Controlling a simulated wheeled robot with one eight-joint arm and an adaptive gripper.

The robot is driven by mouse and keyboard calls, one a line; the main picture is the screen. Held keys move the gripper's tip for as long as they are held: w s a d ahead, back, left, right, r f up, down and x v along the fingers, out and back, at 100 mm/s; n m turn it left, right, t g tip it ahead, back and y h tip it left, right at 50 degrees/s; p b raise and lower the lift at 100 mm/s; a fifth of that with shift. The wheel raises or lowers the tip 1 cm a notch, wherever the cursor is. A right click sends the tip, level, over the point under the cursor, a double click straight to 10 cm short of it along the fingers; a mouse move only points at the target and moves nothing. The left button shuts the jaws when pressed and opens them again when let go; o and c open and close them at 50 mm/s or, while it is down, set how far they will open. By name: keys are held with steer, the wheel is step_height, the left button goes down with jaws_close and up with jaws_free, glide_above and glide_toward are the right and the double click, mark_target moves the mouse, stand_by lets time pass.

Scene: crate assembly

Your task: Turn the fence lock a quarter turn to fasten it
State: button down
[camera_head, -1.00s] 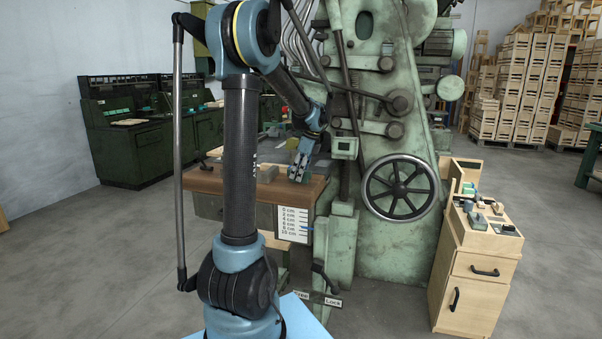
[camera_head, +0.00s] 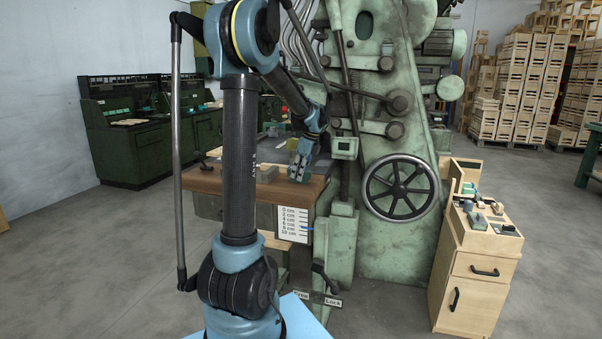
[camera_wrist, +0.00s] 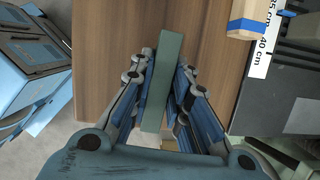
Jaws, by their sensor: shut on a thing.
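My gripper (camera_wrist: 168,110) is over the wooden tabletop, its blue-padded fingers shut on a flat grey-green bar. In the head view, my gripper (camera_head: 299,174) is low at the right end of the brown tabletop (camera_head: 215,182). The bar cannot be told apart from the fingers there.
A wooden block (camera_wrist: 249,18) and a white centimetre scale (camera_wrist: 265,45) lie right of the bar in the wrist view. The green machine with a handwheel (camera_head: 402,188) stands close on the right. A wooden cabinet (camera_head: 478,262) is farther right.

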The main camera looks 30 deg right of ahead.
steer(key=m+h, duration=0.1)
steer(key=m, duration=0.5)
steer(key=shift+t+h, duration=0.3)
steer(key=shift+h, duration=0.1)
steer(key=shift+m, duration=0.4)
steer(key=m+h, duration=0.1)
steer(key=m, duration=0.5)
steer(key=shift+h, duration=0.4)
steer(key=c, duration=1.3)
jaws_free()
steer(key=shift+r, duration=4.5)
